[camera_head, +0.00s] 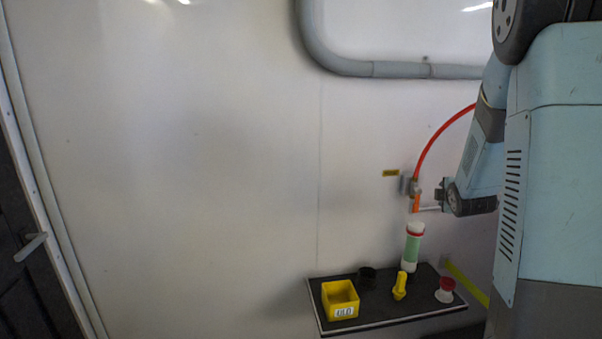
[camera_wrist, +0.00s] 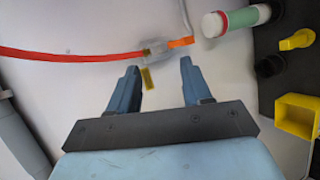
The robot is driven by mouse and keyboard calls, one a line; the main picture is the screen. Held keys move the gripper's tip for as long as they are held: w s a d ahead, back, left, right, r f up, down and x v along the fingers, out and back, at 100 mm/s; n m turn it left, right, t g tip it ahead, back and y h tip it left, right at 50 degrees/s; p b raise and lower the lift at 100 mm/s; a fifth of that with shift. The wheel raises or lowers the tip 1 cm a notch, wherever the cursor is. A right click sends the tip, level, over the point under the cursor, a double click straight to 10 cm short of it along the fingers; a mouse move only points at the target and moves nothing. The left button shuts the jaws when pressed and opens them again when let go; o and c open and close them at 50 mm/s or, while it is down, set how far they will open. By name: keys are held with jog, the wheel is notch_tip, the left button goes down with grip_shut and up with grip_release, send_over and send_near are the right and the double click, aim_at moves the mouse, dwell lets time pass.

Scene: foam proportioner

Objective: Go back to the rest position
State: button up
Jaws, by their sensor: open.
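My gripper (camera_wrist: 157,82) is open, with its two blue fingers apart and nothing between them in the wrist view. In the head view my gripper (camera_head: 438,194) is at the right, close beside a small grey fitting on the white wall. The fitting (camera_head: 408,186) has a red hose (camera_head: 441,133) running up from it and an orange part (camera_head: 416,203) below. In the wrist view the fitting (camera_wrist: 157,48) and the orange part (camera_wrist: 181,42) lie just beyond my fingertips. I cannot tell whether the fingertips touch it.
A black shelf (camera_head: 380,309) below holds a yellow box (camera_head: 341,300), a green-and-white cylinder (camera_head: 411,249), a black cup (camera_head: 367,275), a yellow handle piece (camera_head: 400,286) and a red-and-white piece (camera_head: 445,290). A grey pipe (camera_head: 345,66) crosses the wall above. The wall at left is clear.

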jog(key=s+a+r+m+g+y, duration=0.1)
jog(key=s+a+m, duration=0.4)
jog(key=s, duration=0.6)
jog(key=s+a+r+m+g+y, duration=0.1)
jog(key=s+a+r+m+g, duration=0.3)
jog(key=s+a, duration=0.3)
jog(key=s+a+r+m+g+y, duration=0.1)
jog(key=s+a+r+m, duration=0.4)
jog(key=s, duration=1.2)
jog(key=shift+a+m+g, duration=0.7)
jog(key=shift+a+m, duration=0.1)
jog(key=shift+m, duration=0.1)
jog(key=shift+s, duration=0.1)
jog(key=shift+c, duration=0.6)
